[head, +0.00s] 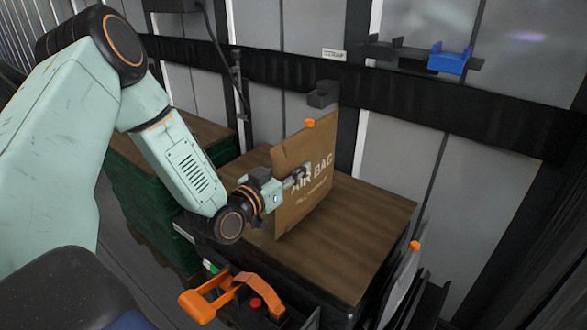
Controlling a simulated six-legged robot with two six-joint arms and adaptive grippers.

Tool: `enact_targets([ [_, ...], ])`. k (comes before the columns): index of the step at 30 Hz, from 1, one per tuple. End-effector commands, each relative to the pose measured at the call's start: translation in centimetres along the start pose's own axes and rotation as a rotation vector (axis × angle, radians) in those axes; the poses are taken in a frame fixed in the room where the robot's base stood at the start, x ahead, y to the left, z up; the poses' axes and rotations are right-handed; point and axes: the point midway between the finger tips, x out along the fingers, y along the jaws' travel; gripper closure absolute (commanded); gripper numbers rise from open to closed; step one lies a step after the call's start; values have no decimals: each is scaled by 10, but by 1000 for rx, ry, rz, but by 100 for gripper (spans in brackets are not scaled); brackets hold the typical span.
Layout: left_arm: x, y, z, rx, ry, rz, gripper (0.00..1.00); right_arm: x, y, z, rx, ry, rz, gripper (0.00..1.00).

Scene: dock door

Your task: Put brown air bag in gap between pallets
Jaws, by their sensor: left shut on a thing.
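The brown air bag (302,207) stands upright in the head view, with "AIR BAG" lettering and an orange valve at its top. My left gripper (299,178) is shut on the brown air bag at its front face. The bag appears over the wooden-topped stand (372,225); I cannot tell whether its lower edge touches the top. Green pallet loads (150,195) with a brown top stand behind my left arm at the left. The gap between pallets is not clearly visible. My right gripper is not in view.
An orange-handled tool (215,300) sits at the front of the stand. A pale panel with an orange knob (414,246) stands at its right. The right part of the wooden top is clear.

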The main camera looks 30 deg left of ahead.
Motion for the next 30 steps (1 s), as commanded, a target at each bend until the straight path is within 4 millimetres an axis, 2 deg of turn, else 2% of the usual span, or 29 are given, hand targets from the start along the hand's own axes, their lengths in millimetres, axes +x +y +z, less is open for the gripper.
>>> enact_targets([
  [5,0,0,5,1,2,0,100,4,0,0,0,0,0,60],
  [6,0,0,4,0,-1,0,65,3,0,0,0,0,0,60],
  [13,0,0,4,0,0,0,46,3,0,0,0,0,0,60],
  [21,0,0,3,0,0,0,46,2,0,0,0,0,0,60],
  [25,0,0,-3,-1,1,0,46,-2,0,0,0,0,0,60],
  [30,-24,-1,-2,-6,-3,-4,46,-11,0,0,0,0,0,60],
])
